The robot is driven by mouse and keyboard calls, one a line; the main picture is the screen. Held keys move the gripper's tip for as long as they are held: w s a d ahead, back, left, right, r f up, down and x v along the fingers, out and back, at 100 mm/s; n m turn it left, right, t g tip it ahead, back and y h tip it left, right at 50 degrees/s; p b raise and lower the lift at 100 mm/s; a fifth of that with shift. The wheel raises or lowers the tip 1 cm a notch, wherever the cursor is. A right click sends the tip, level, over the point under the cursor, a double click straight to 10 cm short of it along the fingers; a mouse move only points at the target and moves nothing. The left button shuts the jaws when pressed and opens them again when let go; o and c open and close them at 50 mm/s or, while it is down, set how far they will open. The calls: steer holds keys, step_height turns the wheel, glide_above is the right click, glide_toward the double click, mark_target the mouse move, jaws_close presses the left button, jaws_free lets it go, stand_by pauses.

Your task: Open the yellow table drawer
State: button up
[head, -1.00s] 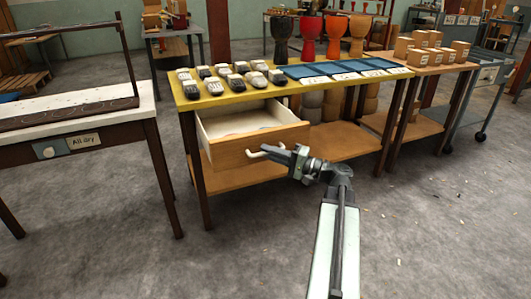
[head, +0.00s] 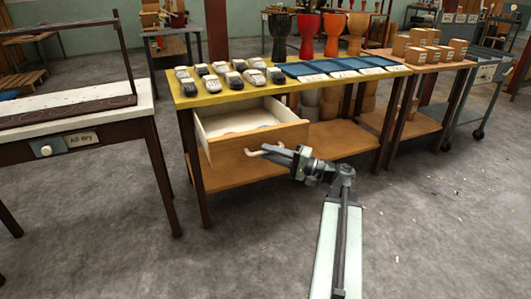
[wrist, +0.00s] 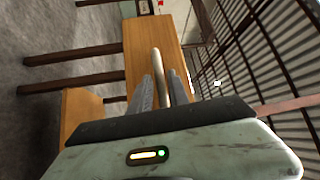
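The yellow table (head: 290,89) stands in the middle of the head view. Its wooden drawer (head: 222,155) is pulled out well past the front edge, with its light inside showing. The pale curved drawer handle (head: 252,153) sticks out from the drawer front. My gripper (head: 272,152) is at the handle, and its fingers cover much of the bar in the head view. In the wrist view the handle (wrist: 158,60) runs between the two grey fingers of my gripper (wrist: 161,88), which sit close against both its sides.
Several brushes and blocks (head: 233,79) and blue trays (head: 318,68) lie on the tabletop. A white-topped table (head: 80,104) stands at the left. A table with small boxes (head: 425,59) stands at the right. The floor in front is clear.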

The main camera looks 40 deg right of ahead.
steer(key=v, duration=0.6)
steer(key=shift+b, duration=0.3)
steer(key=shift+s+f, duration=0.1)
steer(key=w+a+f+n+g+p, duration=0.1)
steer(key=w+a+f+g+p, duration=0.15)
steer(key=a, duration=0.45)
steer(key=w+a+f+n+g+p, duration=0.1)
steer(key=w+a+f+n+g, duration=0.1)
steer(key=a+f+g, duration=0.35)
steer(key=w+a+f+n+g+p, duration=0.1)
steer(key=w+a+f+p, duration=0.1)
steer(key=a, duration=0.6)
steer(key=s+a+f+n+g+h+p, duration=0.25)
steer(key=a+g+h, duration=0.2)
steer(key=a, duration=0.25)
steer(key=s+a+f+n+g+h+p, duration=0.1)
steer(key=a+f+n+g+h+p, duration=0.2)
steer(key=a+h, duration=0.3)
step_height(320, 180, up, 38)
steer(key=p, duration=3.8)
steer(key=shift+f, duration=0.15)
